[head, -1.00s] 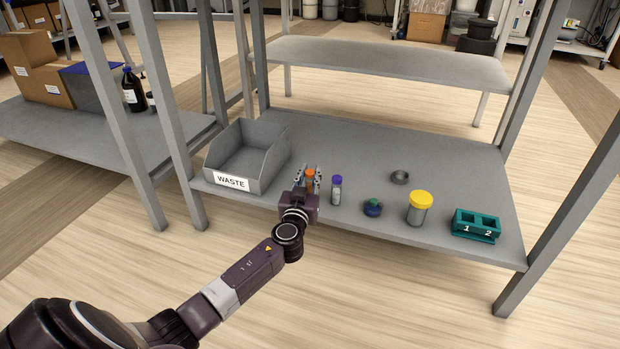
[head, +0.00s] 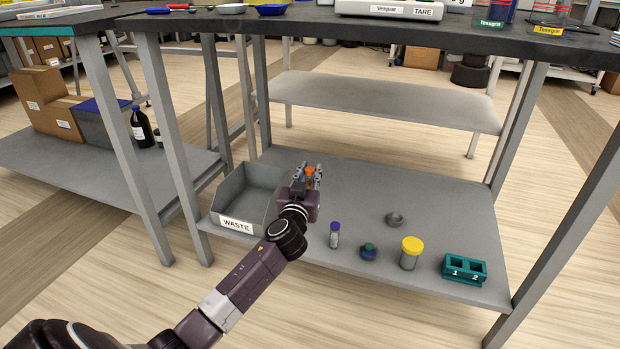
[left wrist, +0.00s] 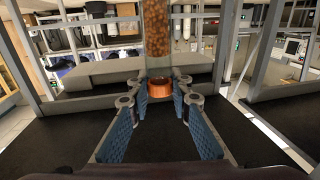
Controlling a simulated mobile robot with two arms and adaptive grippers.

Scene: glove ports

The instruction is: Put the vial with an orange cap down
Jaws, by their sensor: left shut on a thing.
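My left gripper (head: 308,174) is shut on the vial with an orange cap (head: 310,170), over the grey lower shelf (head: 360,185), to the right of the waste bin. In the head view only the cap area shows between the fingers; the gripper hides most of the vial. In the left wrist view the fingers (left wrist: 162,98) flank the orange cap (left wrist: 160,92). The clear vial body with brownish contents (left wrist: 157,30) runs to the picture's top edge. I cannot tell the exact gap above the shelf. My right gripper is not in view.
The grey WASTE bin (head: 236,225) is left of the gripper. Along the shelf front stand a purple-capped vial (head: 335,236), a small blue-green item (head: 368,252), a yellow-capped jar (head: 410,254) and a teal rack (head: 464,269). A grey ring (head: 395,219) lies behind. A dark benchtop (head: 300,24) is above.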

